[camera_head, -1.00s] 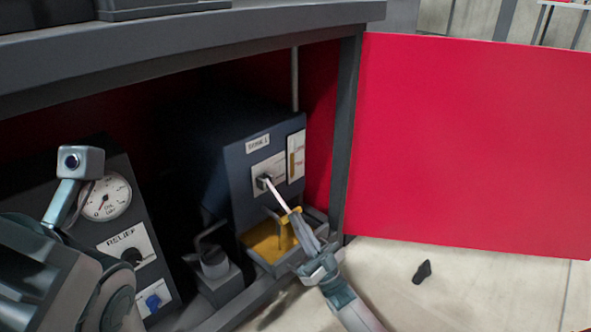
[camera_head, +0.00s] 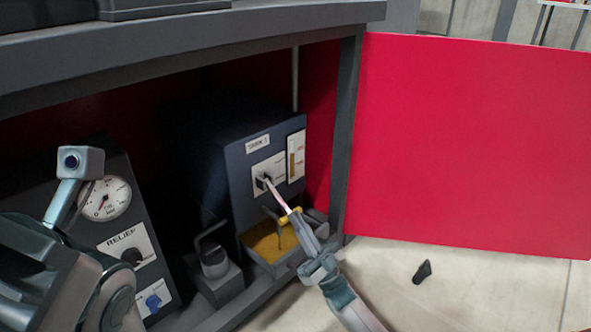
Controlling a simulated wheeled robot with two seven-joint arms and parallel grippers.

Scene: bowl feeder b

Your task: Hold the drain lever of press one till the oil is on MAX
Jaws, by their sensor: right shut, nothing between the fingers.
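Press one's dark blue tank unit (camera_head: 235,190) stands inside the cabinet, right of centre. A pale lever (camera_head: 277,194) slants out of its white plate (camera_head: 270,168) toward me. My right gripper (camera_head: 290,215) is shut with its tips at the lever's outer end, beside a yellow piece; nothing shows clamped between the fingers. A narrow sight gauge (camera_head: 296,157) with an amber column is at the unit's upper right; its marks are too small to read. Amber oil (camera_head: 272,243) lies in the tray (camera_head: 258,258) below. My left arm shows at the left, but its fingers do not.
A dark panel at the left has a round gauge (camera_head: 106,199), a RELIEF knob (camera_head: 131,257) and a blue switch (camera_head: 153,302). A grey can-like part (camera_head: 214,262) stands by the tray. The red door (camera_head: 470,140) is open at the right. A black object (camera_head: 422,271) lies on the floor.

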